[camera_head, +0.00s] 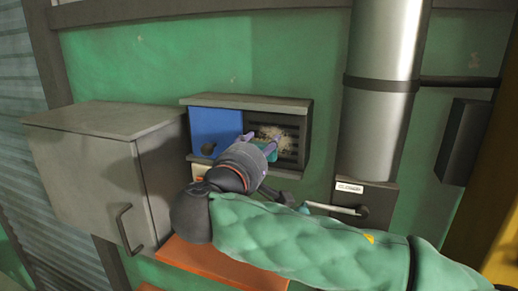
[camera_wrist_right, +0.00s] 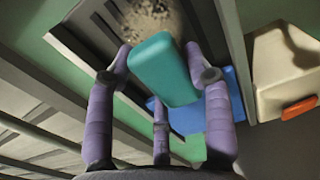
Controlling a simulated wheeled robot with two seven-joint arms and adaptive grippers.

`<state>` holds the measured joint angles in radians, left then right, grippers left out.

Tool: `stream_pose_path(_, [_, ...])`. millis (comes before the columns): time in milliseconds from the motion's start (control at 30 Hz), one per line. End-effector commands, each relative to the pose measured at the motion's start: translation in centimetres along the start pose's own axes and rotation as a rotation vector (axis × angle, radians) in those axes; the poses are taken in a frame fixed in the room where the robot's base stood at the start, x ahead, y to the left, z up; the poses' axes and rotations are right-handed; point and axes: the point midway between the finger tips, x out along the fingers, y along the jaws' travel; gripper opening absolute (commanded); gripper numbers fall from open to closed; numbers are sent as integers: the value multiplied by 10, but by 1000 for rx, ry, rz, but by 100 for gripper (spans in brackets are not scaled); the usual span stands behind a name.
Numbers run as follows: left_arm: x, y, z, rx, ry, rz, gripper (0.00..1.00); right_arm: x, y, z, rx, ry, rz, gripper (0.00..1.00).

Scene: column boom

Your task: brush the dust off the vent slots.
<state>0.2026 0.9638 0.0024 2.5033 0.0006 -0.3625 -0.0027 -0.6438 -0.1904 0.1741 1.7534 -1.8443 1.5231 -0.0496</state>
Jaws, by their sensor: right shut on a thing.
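The vent slots (camera_head: 290,151) are dark horizontal louvres in the right half of a grey-framed wall box. Pale tan dust (camera_head: 284,135) lies over their upper part and shows at the top of the right wrist view (camera_wrist_right: 148,16). My right gripper (camera_head: 261,142) has purple fingers and is shut on a teal block-like tool (camera_wrist_right: 165,68), likely the brush, in front of the slots. Its bristles are hidden, so I cannot tell whether it touches the dust. My left gripper is not in view.
A blue panel (camera_head: 213,128) fills the box's left half. A grey cabinet (camera_head: 85,175) with a handle stands at left. A metal column (camera_head: 381,90) and a lever (camera_head: 335,208) are at right. An orange surface (camera_head: 190,256) lies below my arm.

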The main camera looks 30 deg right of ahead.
Motion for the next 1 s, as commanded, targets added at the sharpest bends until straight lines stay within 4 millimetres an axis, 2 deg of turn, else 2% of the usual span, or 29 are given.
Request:
stream_pose_path(467, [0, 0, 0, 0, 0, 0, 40, 0, 0, 0, 1, 0, 0, 26])
stream_pose_path(1000, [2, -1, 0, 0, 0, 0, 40, 10, 0, 0, 1, -1, 0, 26])
